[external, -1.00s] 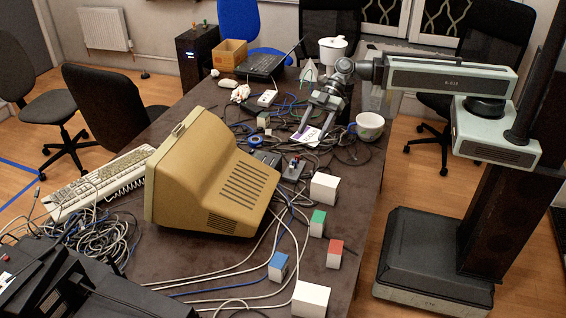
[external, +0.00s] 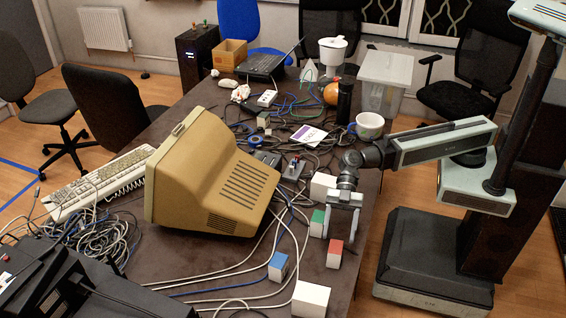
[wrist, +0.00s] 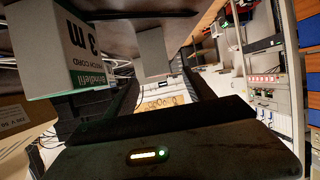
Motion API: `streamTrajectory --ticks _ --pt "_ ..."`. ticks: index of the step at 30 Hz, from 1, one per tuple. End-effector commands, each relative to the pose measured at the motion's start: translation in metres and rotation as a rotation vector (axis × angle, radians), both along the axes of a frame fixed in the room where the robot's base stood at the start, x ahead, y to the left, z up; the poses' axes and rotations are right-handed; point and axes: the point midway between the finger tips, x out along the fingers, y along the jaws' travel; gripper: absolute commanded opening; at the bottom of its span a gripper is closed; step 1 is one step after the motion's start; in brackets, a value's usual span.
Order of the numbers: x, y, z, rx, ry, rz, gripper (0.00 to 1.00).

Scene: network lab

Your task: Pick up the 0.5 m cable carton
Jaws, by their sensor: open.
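My gripper (external: 340,238) is open and empty, its jaws pointing down at the near right of the table in the external view. Close around it stand small cartons: a green-topped one (external: 317,223) beside the left jaw, a red-topped one (external: 335,254) just in front, and a blue-topped one (external: 278,267) to the left. Their labels are too small to read there. In the wrist view, which looks upside down, a white carton (wrist: 65,45) with a green band reads "3 m". I cannot tell which carton is the 0.5 m one.
A plain white box (external: 322,186) stands just behind the gripper and another (external: 310,299) at the near edge. The beige monitor (external: 212,175) is a large obstacle to the left. Loose cables cross the table.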

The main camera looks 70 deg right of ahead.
Motion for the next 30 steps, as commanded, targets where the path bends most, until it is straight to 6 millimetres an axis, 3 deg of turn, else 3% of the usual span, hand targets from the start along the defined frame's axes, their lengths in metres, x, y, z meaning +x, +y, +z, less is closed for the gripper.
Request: streamTrajectory --ticks 5,12,18,19,25,30 --pt "0.0 0.01 -0.004 -0.001 0.0 0.0 0.62" --pt "-0.002 0.047 -0.019 -0.001 0.0 0.0 0.62" --pt "-0.003 0.048 -0.017 -0.001 0.0 -0.002 0.62" --pt "-0.003 0.048 -0.017 -0.001 0.0 -0.002 0.59" --pt "-0.003 0.048 -0.017 -0.001 0.0 -0.002 0.03" --pt "-0.003 0.048 -0.017 0.0 0.0 -0.002 0.0"
